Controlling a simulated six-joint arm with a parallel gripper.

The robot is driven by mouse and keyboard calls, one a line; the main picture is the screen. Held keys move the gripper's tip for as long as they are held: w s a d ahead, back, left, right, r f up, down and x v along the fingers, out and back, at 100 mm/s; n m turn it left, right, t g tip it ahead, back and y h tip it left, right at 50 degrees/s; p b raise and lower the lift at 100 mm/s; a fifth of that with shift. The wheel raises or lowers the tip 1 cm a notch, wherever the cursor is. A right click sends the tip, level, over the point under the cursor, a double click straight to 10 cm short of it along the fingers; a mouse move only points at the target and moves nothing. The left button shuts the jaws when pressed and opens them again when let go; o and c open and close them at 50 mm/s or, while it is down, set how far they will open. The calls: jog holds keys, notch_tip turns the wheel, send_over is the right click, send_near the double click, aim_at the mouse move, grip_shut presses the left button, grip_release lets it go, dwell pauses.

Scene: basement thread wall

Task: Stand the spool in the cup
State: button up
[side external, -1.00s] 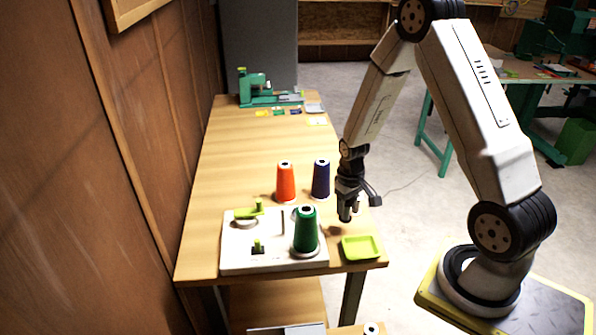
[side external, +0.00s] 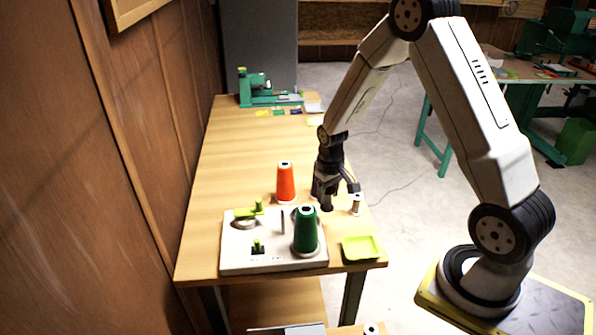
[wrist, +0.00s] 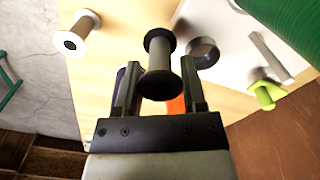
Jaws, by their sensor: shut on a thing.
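My gripper (side external: 328,198) is above the table, beyond the white board and right of the orange cone. In the wrist view my gripper (wrist: 160,78) is shut on a dark spool (wrist: 159,62) with wide end flanges, held between the two fingers. The spool's bottom and its exact tilt are hard to judge. A small round grey cup (wrist: 202,52) sits ahead and right of the held spool, near the board's edge; the two are apart in the picture. I cannot make out the cup clearly in the side view.
The white board (side external: 236,262) carries a green thread cone (side external: 306,230), a thin post (side external: 283,222) and lime levers (side external: 257,207). An orange cone (side external: 285,183) stands beyond it. A pale spool (side external: 356,204) and a lime tray (side external: 361,249) stand right. The table's far middle is clear.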

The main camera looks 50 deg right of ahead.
jog(key=w+a+r, duration=0.3)
jog(key=w+a, duration=0.1)
jog(key=w, duration=0.2)
jog(key=shift+a+r, duration=0.15)
jog(key=shift+r, duration=0.05)
jog(key=shift+s+f, duration=0.1)
jog(key=shift+f, duration=1.65)
jog(key=shift+f, duration=0.55)
jog(key=shift+f, duration=0.35)
jog(key=shift+f, duration=0.35)
jog(key=shift+f, duration=0.35)
jog(key=shift+f, duration=0.1)
